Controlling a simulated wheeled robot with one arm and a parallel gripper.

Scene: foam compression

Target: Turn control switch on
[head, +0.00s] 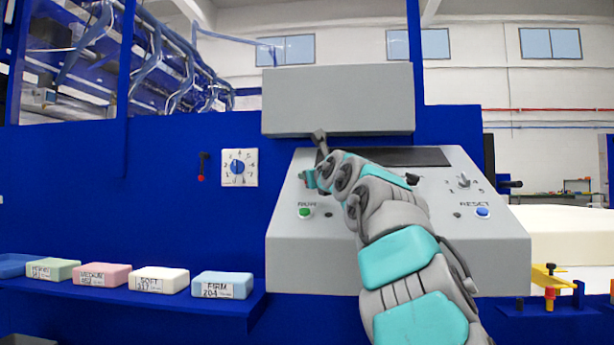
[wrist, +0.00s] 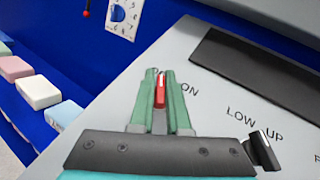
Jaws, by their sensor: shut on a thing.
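The control switch (wrist: 160,90) is a small red-tipped lever on the sloping grey console (head: 480,250). The word ON is printed to its right in the wrist view. My gripper (wrist: 161,72) has its two green fingers around the red lever, one on each side, and is shut on it. In the head view my gripper (head: 311,181) is at the upper left of the console face, and my arm hides the switch there. The lever's exact tilt is hard to tell.
A black LOW/UP lever (wrist: 263,151) stands to the right of my gripper. A green RUN button (head: 305,212) and a blue RESET button (head: 482,212) are lower on the console. Several foam blocks (head: 222,285) lie on the blue shelf. A white dial (head: 239,167) is on the blue wall.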

